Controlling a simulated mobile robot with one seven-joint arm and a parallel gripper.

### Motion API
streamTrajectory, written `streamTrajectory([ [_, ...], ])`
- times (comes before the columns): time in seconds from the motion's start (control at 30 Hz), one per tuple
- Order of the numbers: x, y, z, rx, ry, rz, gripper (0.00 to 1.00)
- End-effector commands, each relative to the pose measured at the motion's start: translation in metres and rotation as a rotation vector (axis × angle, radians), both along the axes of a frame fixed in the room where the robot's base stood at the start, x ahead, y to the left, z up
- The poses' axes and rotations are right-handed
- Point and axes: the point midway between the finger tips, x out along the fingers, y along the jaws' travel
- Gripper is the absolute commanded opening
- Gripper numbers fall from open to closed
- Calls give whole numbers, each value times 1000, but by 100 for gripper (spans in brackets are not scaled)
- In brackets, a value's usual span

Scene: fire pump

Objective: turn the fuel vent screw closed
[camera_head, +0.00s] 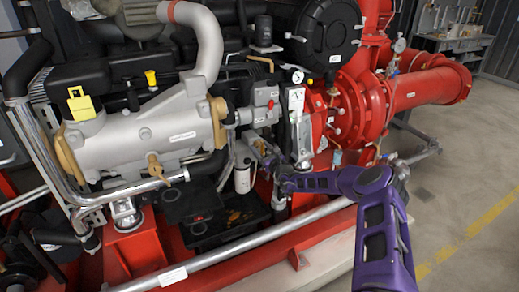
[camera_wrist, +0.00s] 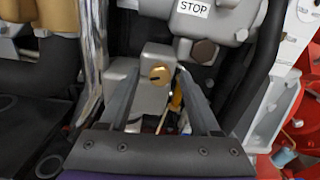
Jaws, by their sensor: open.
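A brass slotted screw head (camera_wrist: 160,75), which looks like the fuel vent screw, sits on a grey metal block (camera_wrist: 153,104) in the wrist view. Its slot lies roughly level. My gripper (camera_wrist: 158,84) is open, with one finger on each side of the screw in the picture. I cannot tell whether either finger touches it. In the head view my gripper (camera_head: 266,152) reaches in beside the engine, left of the red pump housing. The screw is too small or hidden to make out there.
A grey box with a STOP label (camera_wrist: 192,8) is just above the screw. A dark hex bolt (camera_wrist: 204,51) and a yellow-orange part (camera_wrist: 177,92) are close on the right. A white filter canister (camera_head: 243,172) stands left of my gripper. Black hoses crowd both sides.

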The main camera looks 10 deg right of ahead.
Motion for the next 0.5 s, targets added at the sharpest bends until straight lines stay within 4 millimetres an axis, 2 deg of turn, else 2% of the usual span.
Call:
streamTrajectory([
  [0.2,12,4,0,1,0,-1,64],
  [0.5,12,4,0,1,1,-1,62],
])
